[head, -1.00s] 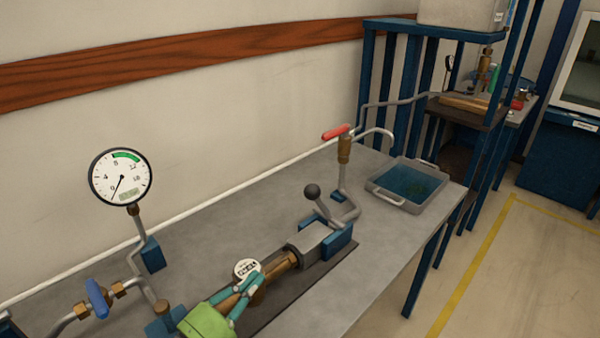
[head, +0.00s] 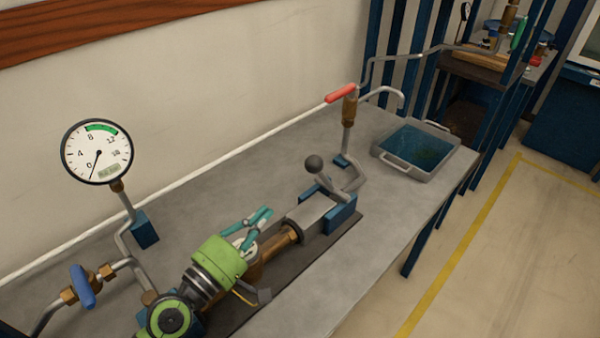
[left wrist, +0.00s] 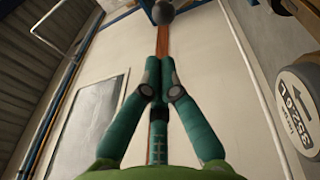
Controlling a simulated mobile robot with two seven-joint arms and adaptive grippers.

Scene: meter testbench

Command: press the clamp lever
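The clamp lever (head: 327,184) is a grey arm with a dark ball knob (head: 314,163). It stands tilted above the grey clamp block (head: 311,209). My left gripper (head: 266,211), with a green body and teal fingers, is above the bench, to the left of the knob and apart from it. In the left wrist view its fingertips (left wrist: 160,65) meet with nothing seen between them, and the ball knob (left wrist: 162,12) shows beyond them. The meter's white dial (left wrist: 297,110) shows at the right there; in the head view my gripper largely hides it. My right gripper is not in view.
A red-handled valve (head: 341,93) stands behind the clamp, and a grey tray of water (head: 389,158) lies to its right. A pressure gauge (head: 97,151) and a blue-handled valve (head: 82,286) are at the left. The bench (head: 190,230) is bare behind my gripper.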

